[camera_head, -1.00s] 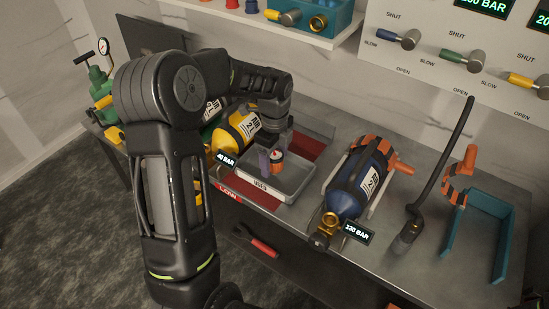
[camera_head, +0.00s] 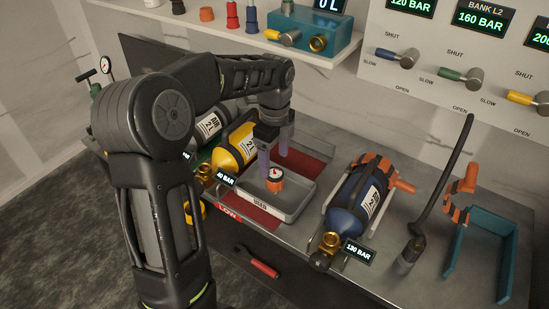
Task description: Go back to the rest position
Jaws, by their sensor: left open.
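My left arm comes in from the left and reaches over the bench. My left gripper (camera_head: 274,152) points down above the grey tray labelled "USED" (camera_head: 284,213), with its fingers apart and nothing between them. A small orange gauge with a white face (camera_head: 275,182) stands in the tray, just below and apart from the fingertips. My right gripper does not show.
A yellow cylinder (camera_head: 236,146) lies close beside my left arm, left of the tray. A blue cylinder (camera_head: 349,213) lies in a rack to the right. A black hose (camera_head: 441,185) stands further right, near a teal holder (camera_head: 483,250). A shelf (camera_head: 220,38) runs behind.

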